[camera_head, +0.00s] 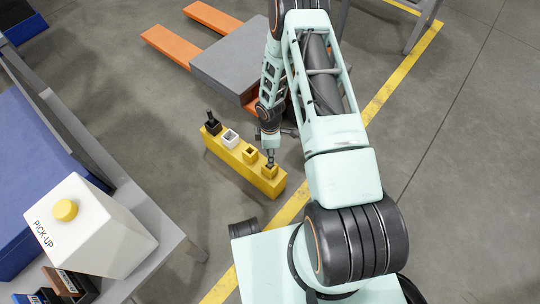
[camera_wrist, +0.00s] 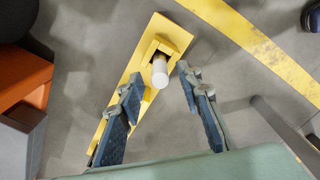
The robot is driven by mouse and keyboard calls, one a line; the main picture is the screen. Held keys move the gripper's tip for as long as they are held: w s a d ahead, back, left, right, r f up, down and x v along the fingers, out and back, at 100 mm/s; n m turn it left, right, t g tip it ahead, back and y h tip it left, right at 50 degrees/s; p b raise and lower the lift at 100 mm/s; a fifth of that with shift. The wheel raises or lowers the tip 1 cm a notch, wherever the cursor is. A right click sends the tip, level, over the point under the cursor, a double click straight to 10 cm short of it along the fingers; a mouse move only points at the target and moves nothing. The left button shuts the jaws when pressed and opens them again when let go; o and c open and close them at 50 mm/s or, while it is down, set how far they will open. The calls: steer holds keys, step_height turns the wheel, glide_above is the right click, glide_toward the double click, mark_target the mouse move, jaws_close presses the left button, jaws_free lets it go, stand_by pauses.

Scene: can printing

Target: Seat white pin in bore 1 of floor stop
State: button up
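The yellow floor stop (camera_head: 232,166) is a long bar on the floor with a row of raised sockets. The white pin (camera_wrist: 160,71) stands at the socket by its near end, in the wrist view (camera_wrist: 172,32). Its lower part is hidden by the socket, so I cannot tell how deep it sits. My gripper (camera_head: 270,157) is over that near end. In the wrist view my gripper (camera_wrist: 161,82) is open, its blue-padded fingers on both sides of the pin with gaps. The head view barely shows the pin there.
Farther along the bar are an empty-looking yellow socket (camera_head: 249,154), a white socket (camera_head: 230,138) and a black pin (camera_head: 211,118). A grey and orange pallet truck (camera_head: 235,60) stands behind. A table with a white pick-up box (camera_head: 100,235) is at left.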

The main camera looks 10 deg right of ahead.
step_height(320, 180, up, 10)
steer(key=p, duration=0.2)
steer(key=shift+f+p, duration=0.25)
steer(key=shift+p, duration=0.05)
steer(key=shift+r, duration=0.1)
